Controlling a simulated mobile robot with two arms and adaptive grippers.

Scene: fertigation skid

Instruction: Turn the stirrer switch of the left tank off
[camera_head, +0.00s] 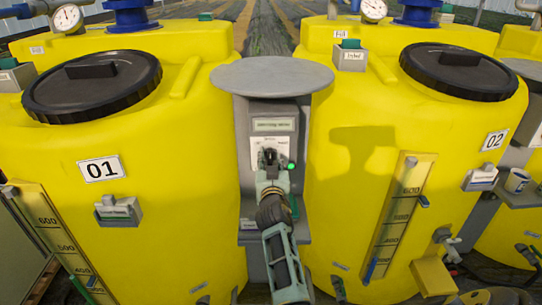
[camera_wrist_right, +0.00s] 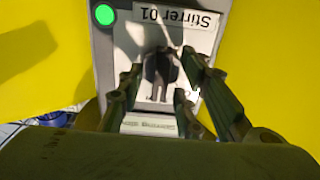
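The stirrer switch is a dark round knob (camera_wrist_right: 161,72) on a pale plate labelled "Stirrer 01" (camera_wrist_right: 176,17), upside down in the right wrist view. A green lamp (camera_wrist_right: 105,14) beside it looks lit; it also shows in the head view (camera_head: 291,166). The plate is on the grey control box (camera_head: 243,135) between the tanks. My right gripper (camera_head: 268,160) is right in front of the switch and hides most of it in the head view. Its fingers (camera_wrist_right: 160,82) stand apart on either side of the knob; contact is not clear. My left gripper is not in view.
The yellow tank marked 01 (camera_head: 170,185) stands left of the box, and tank 02 (camera_head: 345,205) stands right. A round grey plate (camera_head: 272,76) overhangs the box. A level gauge (camera_head: 398,215) and a tap (camera_head: 447,240) stick out from tank 02.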

